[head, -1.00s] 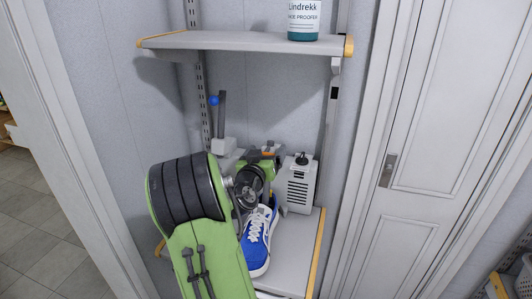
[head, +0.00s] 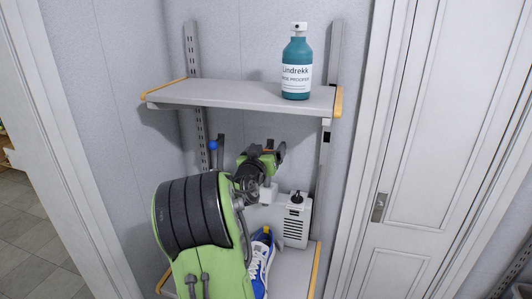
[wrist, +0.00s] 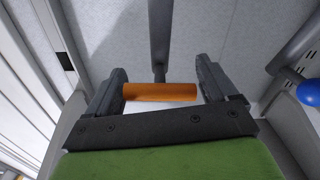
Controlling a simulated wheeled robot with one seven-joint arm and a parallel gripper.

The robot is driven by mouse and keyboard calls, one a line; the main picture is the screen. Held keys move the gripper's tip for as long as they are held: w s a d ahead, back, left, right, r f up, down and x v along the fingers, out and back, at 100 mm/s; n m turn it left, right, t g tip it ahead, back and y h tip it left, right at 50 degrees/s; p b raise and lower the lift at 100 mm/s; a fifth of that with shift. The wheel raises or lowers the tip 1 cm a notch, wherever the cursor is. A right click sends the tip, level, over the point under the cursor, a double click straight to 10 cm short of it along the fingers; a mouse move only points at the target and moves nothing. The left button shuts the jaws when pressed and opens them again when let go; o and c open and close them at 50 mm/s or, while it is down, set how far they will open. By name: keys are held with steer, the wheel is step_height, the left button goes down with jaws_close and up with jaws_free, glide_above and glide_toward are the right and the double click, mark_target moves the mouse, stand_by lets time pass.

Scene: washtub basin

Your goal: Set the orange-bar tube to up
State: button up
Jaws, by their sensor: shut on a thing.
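My gripper (head: 265,160) is high beside the white dryer unit (head: 297,222) in the head view. In the wrist view its fingers (wrist: 160,84) are on either side of the orange bar (wrist: 160,92), shut on it. A grey tube (wrist: 159,40) runs from behind the bar toward the top of that view. In the head view the gripper and arm mostly hide the orange bar. A white block (head: 268,194) shows just below the gripper.
Another tube with a blue ball (head: 213,145) stands upright to the left; the ball also shows in the wrist view (wrist: 309,92). A blue shoe (head: 262,262) is on the lower shelf (head: 290,278). An upper shelf (head: 240,94) with a teal bottle (head: 296,70) hangs above the gripper.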

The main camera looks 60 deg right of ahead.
steer(key=o, duration=1.3)
steer(key=shift+c, duration=0.2)
steer(key=shift+a, duration=0.1)
steer(key=s+a+b, duration=0.2)
steer(key=a+b, duration=0.2)
steer(key=a, duration=1.1)
steer(key=shift+s+a+b, duration=0.25)
steer(key=shift+b, duration=0.15)
